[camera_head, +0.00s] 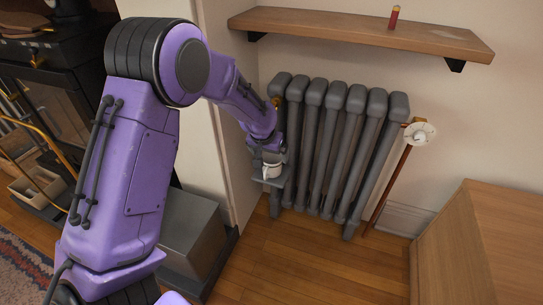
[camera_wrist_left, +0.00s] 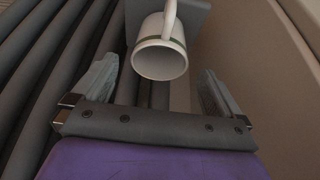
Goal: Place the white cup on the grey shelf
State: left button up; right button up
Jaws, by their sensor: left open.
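The white cup (camera_head: 270,170) shows just below my left gripper, at the grey shelf (camera_head: 285,183), a small plate by the left end of the radiator. In the left wrist view the cup (camera_wrist_left: 160,58) has a dark green band, its mouth faces the camera and its handle points up in the picture. The grey shelf (camera_wrist_left: 196,22) is behind it there. My left gripper (camera_head: 267,150) is open, with its two fingers apart on either side of the cup in the left wrist view (camera_wrist_left: 157,80). Whether a finger touches the cup cannot be told. My right gripper is not in view.
A grey radiator (camera_head: 330,140) stands close to the right of my left gripper. A wooden wall shelf (camera_head: 340,30) holding a small red object (camera_head: 394,17) hangs above. A wall edge (camera_head: 222,120) is close on the left. A wooden cabinet (camera_head: 500,240) is at lower right.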

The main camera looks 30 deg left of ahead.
pick_arm(q)
jog(key=a+p+v, duration=0.1)
jog(key=v, duration=0.4)
jog(key=s+d+f+n, duration=0.1)
jog(key=s+d+f, duration=0.3)
jog(key=f, duration=0.5)
jog(key=s+d+f, duration=0.2)
jog(key=s+f, duration=0.5)
jog(key=f, duration=0.2)
jog(key=s+f+n+y, duration=0.1)
jog(key=s+f, duration=0.3)
jog(key=s, duration=0.7)
jog(key=s+f+n+g+y, duration=0.1)
jog(key=s+f+n, duration=0.1)
jog(key=s, duration=1)
jog(key=shift+d+f, duration=0.4)
jog(key=shift+f, duration=0.5)
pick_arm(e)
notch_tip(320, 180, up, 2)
